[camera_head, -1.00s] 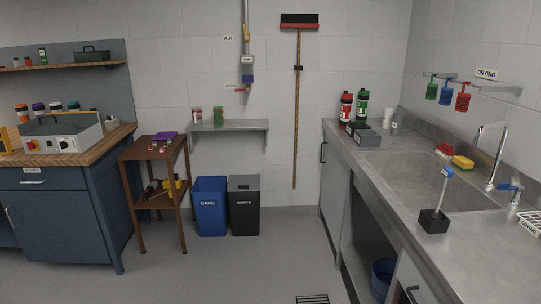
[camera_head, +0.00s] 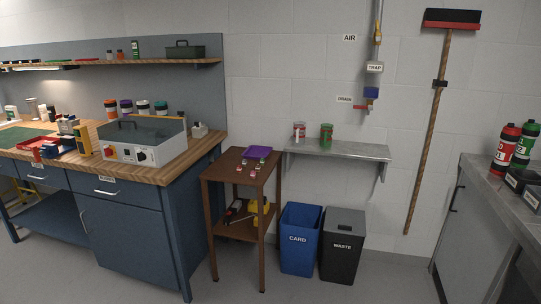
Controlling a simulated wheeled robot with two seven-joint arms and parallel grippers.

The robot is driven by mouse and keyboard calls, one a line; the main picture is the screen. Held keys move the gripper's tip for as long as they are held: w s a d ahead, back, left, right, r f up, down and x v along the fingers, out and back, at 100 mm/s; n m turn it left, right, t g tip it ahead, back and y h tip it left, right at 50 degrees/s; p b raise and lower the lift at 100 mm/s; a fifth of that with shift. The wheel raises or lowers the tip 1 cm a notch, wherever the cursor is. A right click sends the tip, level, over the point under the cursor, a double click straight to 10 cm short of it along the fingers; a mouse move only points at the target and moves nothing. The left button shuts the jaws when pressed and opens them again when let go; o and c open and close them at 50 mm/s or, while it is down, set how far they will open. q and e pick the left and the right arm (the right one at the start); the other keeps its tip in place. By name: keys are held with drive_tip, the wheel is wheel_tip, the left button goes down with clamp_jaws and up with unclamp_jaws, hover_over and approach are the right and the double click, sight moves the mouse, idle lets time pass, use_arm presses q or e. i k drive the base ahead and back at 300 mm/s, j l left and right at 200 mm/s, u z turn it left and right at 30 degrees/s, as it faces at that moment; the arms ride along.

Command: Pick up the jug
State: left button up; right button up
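I cannot make out a jug for certain in the head view. A white container with a red top (camera_head: 298,132) and a green container (camera_head: 326,135) stand on the metal wall shelf (camera_head: 345,151); they look more like tins or jars. Several bottles and tubs stand on the wooden workbench at the left, too small to tell apart. Neither of my grippers shows in this view.
A brown trolley (camera_head: 240,185) stands beside the blue workbench (camera_head: 128,225). A blue CARD bin (camera_head: 300,240) and a black WASTE bin (camera_head: 342,246) stand on the floor. A broom (camera_head: 432,140) hangs on the wall. The grey counter (camera_head: 490,185) is at the right.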

sight(327, 130)
drive_tip(key=i+z, duration=0.1)
drive_tip(key=i, duration=0.35)
drive_tip(key=i+j+z, duration=0.15)
drive_tip(key=i, duration=0.35)
drive_tip(key=i+j+z, duration=0.1)
drive_tip(key=i, duration=0.35)
drive_tip(key=i+j+z, duration=0.25)
drive_tip(key=i+z, duration=0.25)
drive_tip(key=i+j+z, duration=0.8)
drive_tip(key=j+z, duration=0.15)
